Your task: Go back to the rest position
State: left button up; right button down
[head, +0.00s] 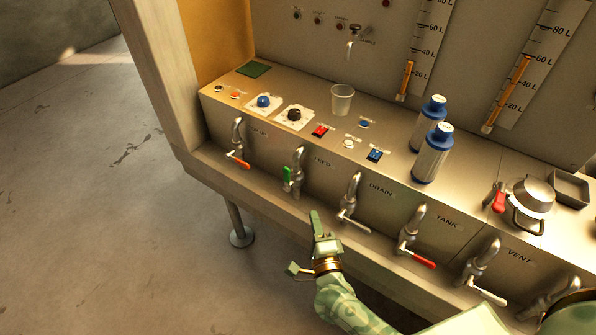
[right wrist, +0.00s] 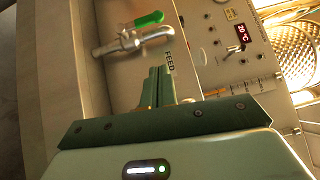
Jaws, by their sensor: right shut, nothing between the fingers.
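My right gripper (head: 315,218) is green and is shut with nothing between its fingers. In the head view it is just in front of the panel's lower ledge, below and between the feed tap (head: 299,165) and the drain tap (head: 353,192). The feed tap has a green handle (head: 287,176). In the right wrist view the shut fingers (right wrist: 158,78) point at the panel beside the FEED label. The feed tap (right wrist: 125,44) is beyond the fingertips, and its green handle shows above it (right wrist: 148,20). My left gripper is not in view.
A clear cup (head: 342,99), two blue-capped bottles (head: 433,152) and a metal pot (head: 529,196) stand on the counter. The floor (head: 90,230) at left is clear.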

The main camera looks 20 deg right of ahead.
jog(key=s+a+f+n+g+y, duration=0.1)
jog(key=s+f+n+g+y, duration=0.1)
jog(key=s+f+n+g, duration=0.6)
jog(key=s+a+f+n+g+y, duration=0.1)
jog(key=s+f+n+y, duration=0.3)
jog(key=f+n, duration=0.75)
jog(key=s+d+f+n+g+h, duration=0.1)
jog(key=s+d+f+g, duration=0.2)
jog(key=s, duration=0.7)
jog(key=s+d+f+n+g+h, duration=0.1)
jog(key=s+f, duration=0.4)
jog(key=s, duration=0.5)
jog(key=s+d+f+n+g+h, duration=0.1)
jog(key=s+d+f+g, duration=0.3)
jog(key=s, duration=0.7)
jog(key=shift+d+f+n+g+h, duration=0.3)
jog(key=shift+d+f+n+h, duration=0.1)
jog(key=shift+d+n, duration=0.35)
